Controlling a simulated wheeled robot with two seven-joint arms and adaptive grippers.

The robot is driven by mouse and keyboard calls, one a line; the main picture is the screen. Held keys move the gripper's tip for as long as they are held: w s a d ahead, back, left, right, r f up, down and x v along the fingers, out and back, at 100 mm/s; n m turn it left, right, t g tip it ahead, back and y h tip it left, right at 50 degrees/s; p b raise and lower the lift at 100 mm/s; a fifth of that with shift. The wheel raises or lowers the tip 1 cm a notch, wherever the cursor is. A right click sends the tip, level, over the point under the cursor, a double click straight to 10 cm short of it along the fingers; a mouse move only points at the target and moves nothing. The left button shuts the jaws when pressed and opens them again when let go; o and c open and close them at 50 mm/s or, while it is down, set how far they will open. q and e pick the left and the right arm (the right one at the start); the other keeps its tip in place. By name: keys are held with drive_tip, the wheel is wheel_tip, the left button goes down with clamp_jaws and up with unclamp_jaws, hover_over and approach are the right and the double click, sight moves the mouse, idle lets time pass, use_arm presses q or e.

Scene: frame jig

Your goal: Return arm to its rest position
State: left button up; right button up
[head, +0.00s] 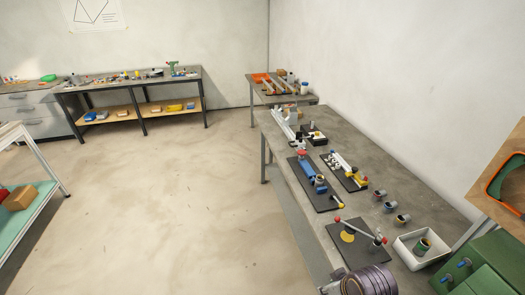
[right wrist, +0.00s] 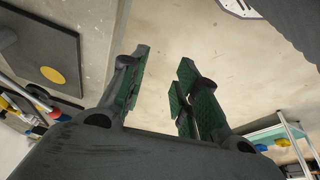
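My right gripper (right wrist: 165,58) is open and empty in the right wrist view, its two green-padded fingers apart with bare floor behind them. It is out over the floor beside the workbench edge. I do not see it clearly in the head view. My left gripper is in neither view. The grey workbench (head: 402,178) runs along the right wall in the head view. On its near part lies a black board with a yellow disc (head: 347,236) and a red-tipped lever; the disc also shows at the left of the right wrist view (right wrist: 52,75).
A blue jig (head: 308,172) and a yellow-and-white jig (head: 345,168) stand farther along the bench. Several small cups and a white bin (head: 408,259) holding a green cylinder are nearer. A teal-shelved cart (head: 40,202) stands left. The floor (head: 165,190) between is clear.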

drive_tip(key=s+d+f+m+g, duration=0.1)
drive_tip(key=s+f, duration=0.1)
drive_tip(key=f, duration=1.4)
drive_tip(key=s+d+f+m, duration=0.2)
drive_tip(key=s+f, duration=0.1)
drive_tip(key=f, duration=1.4)
drive_tip(key=s+d+f, duration=0.1)
drive_tip(key=s+f, duration=0.8)
drive_tip(key=s, duration=0.2)
drive_tip(key=s+d+f+g+h, duration=0.1)
drive_tip(key=s+d+f, duration=0.1)
drive_tip(key=s+f, duration=0.8)
drive_tip(key=shift+s+d+f+n+g, duration=0.25)
drive_tip(key=shift+s+f+n+g, duration=0.05)
drive_tip(key=shift+s, duration=0.2)
